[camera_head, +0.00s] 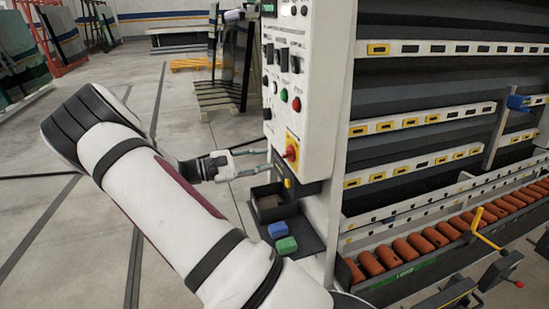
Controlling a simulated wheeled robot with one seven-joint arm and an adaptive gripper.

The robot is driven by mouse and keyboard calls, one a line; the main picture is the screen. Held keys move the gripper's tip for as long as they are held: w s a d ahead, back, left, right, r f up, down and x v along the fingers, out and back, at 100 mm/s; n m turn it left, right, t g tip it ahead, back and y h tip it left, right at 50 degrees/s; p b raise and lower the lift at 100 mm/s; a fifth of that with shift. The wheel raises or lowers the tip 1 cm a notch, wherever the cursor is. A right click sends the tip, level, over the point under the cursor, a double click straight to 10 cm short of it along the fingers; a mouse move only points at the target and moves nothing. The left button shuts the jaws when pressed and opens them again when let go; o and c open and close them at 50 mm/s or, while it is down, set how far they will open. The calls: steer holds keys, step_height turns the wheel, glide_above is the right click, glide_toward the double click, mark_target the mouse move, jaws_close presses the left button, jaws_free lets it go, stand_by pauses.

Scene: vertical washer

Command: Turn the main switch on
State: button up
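The control panel (318,70) is a white upright box at the machine's near end. The main switch (290,152) is a red rotary knob on a yellow plate, low on the panel's face. My gripper (267,160) reaches toward it from the left, at about the knob's height. Its two fingers are spread apart, one above the other, with the tips just left of the knob. No object shows between them. I cannot tell whether the tips touch the knob. The knob's exact turn position is too small to read.
A green button (284,95) and a red button (296,104) sit above the switch. Below is a dark shelf (305,240) with a blue block (277,230) and a green block (286,245). Orange rollers (425,240) run along the machine at right. Open floor lies left.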

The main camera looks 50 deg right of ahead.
steer(key=v, duration=0.6)
steer(key=shift+w+a, duration=0.15)
stand_by(0.3)
steer(key=s+a+r+m+t+y, duration=0.1)
steer(key=s+a+r+t+y, duration=0.3)
steer(key=s+a, duration=0.3)
steer(key=s+a+r+t+y, duration=0.4)
steer(key=s+a, duration=0.4)
steer(key=a, duration=0.3)
steer(key=s+a+r+m+t+y, duration=0.1)
steer(key=s+a+r+t+y, duration=0.4)
steer(key=a, duration=0.4)
steer(key=shift+s+a+m+t+y, duration=0.3)
steer(key=shift+s+t+y, duration=0.3)
steer(key=shift+s+y, duration=0.6)
